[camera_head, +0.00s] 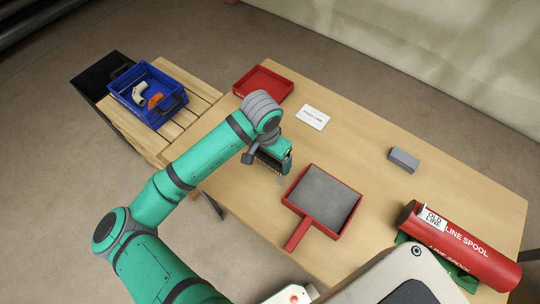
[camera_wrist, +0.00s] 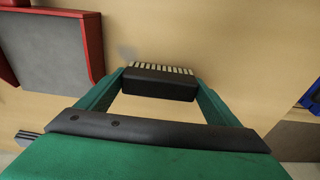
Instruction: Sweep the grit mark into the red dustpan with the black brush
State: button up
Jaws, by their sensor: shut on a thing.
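The black brush (camera_wrist: 160,85) has pale bristles and lies between the green fingers of my gripper (camera_wrist: 162,78). My gripper is shut on it; it also shows in the head view (camera_head: 271,161), over the table just left of the dustpan. The red dustpan (camera_head: 323,199) has a grey floor and lies on the table with its handle toward the front. It shows at the upper left in the wrist view (camera_wrist: 95,45). The grit mark (camera_wrist: 127,52) is a faint grey smudge between the brush and the dustpan. I cannot tell whether the bristles touch the table.
A red tray (camera_head: 236,92), a white card (camera_head: 313,117) and a grey block (camera_head: 404,160) are on the table (camera_head: 365,130). A red line spool (camera_head: 485,262) lies at the right. A blue crate (camera_head: 172,122) with pipe pieces stands on a slatted bench at left.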

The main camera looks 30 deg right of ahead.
jog(key=shift+f, duration=0.3)
jog(key=shift+s, duration=0.1)
